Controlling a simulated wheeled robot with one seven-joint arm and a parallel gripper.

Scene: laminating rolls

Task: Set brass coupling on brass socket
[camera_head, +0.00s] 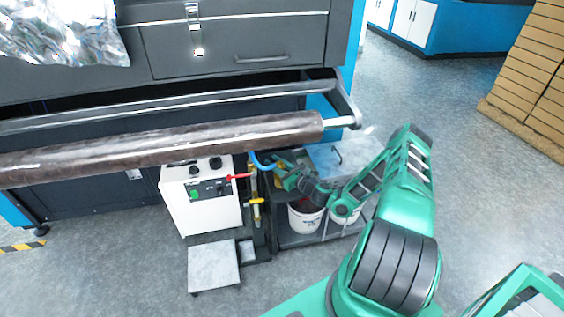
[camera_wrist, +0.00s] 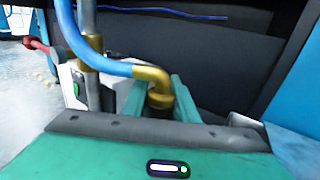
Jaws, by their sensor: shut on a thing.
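My gripper (camera_wrist: 158,97) is shut on the brass coupling (camera_wrist: 152,76), an elbow-shaped end on a blue hose (camera_wrist: 108,65). Its green fingers stand on either side of the coupling, whose lower end is partly hidden between them. In the head view, my gripper (camera_head: 282,172) is beside the upright pipe, with the blue hose (camera_head: 262,166) at its left; the coupling is too small to make out there. A brass fitting (camera_wrist: 92,44) sits on the upright pipe, left of the held coupling and apart from it. I cannot tell whether this fitting is the brass socket.
A red-handled valve (camera_head: 238,176) and a yellow-handled one (camera_head: 256,201) are on the pipe. A white control box (camera_head: 200,195) stands left. White buckets (camera_head: 304,218) stand on a low dark shelf below my arm. A long brown roll (camera_head: 160,145) spans above.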

